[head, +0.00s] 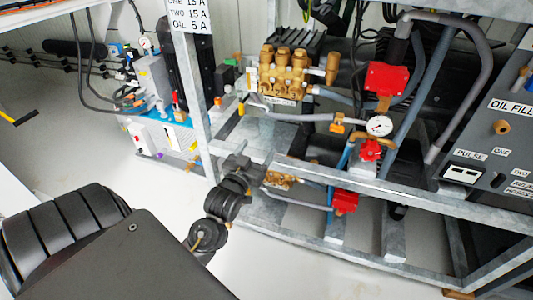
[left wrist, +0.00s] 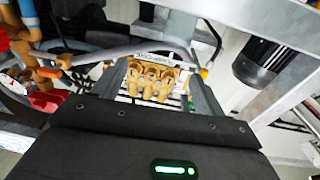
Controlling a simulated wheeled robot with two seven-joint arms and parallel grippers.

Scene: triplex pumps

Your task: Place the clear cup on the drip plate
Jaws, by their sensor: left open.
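I cannot make out a clear cup or a drip plate in either view. My left gripper (head: 241,164) is open at the end of my dark arm, in front of the grey metal frame's lower rails. In the left wrist view the open gripper (left wrist: 157,88) frames a brass pump head (left wrist: 152,78) beyond it. Nothing shows held between its fingers. My right gripper is not in view.
The metal frame (head: 400,198) holds an upper brass pump (head: 285,72), red valves (head: 387,78), a pressure gauge (head: 378,126) and grey hoses. A dark control panel (head: 500,140) stands at right. Blue-based equipment (head: 160,90) is at left. Pale floor (head: 330,275) in front is clear.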

